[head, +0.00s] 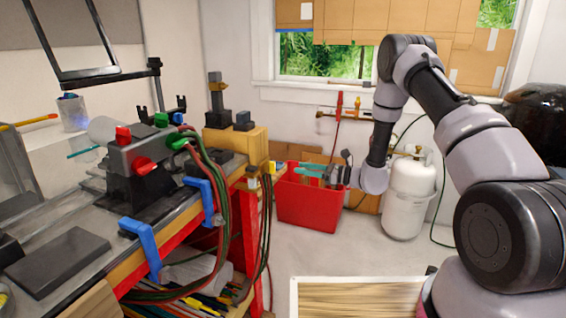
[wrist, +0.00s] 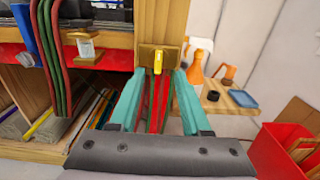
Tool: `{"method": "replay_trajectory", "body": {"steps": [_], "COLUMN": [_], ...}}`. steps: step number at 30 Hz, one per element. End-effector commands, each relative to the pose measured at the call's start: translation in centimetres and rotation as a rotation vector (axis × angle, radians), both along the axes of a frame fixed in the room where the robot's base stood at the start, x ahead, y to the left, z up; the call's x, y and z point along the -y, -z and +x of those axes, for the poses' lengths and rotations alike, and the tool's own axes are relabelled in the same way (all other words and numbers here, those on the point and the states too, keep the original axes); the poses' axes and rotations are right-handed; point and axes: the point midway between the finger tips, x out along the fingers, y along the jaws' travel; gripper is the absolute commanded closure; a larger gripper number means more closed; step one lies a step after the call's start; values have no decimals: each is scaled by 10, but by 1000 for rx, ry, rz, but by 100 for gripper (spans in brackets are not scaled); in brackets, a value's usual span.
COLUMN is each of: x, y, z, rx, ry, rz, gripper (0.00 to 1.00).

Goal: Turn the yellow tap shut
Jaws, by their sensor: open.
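The yellow tap (wrist: 158,62) shows in the wrist view as a small upright yellow handle on a brass-coloured plate (wrist: 147,57) fixed to a wooden post. My gripper (wrist: 158,78) is open, its two teal fingers spread to the left and right of the tap. The fingertips look close to the plate; I see no contact with the handle, and the exact gap is unclear. In the head view my gripper (head: 315,171) points left toward the bench end, above the red bin.
Red hoses (wrist: 157,105) hang below the tap. Another fitting (wrist: 86,46) and green hoses (wrist: 58,62) are to its left. A small shelf with a spray bottle (wrist: 197,62) is to its right. The red bin (head: 309,207) stands beneath my gripper.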

Motion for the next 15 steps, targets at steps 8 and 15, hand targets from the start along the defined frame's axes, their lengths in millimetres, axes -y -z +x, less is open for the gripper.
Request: {"method": "replay_trajectory", "body": {"steps": [8,15], "x": [-50,-83], "y": [-1,-1], "z": [16,29], "rx": [3,2], "ry": [-7,-6], "rz": [-1,-2], "gripper": [52,52]}}
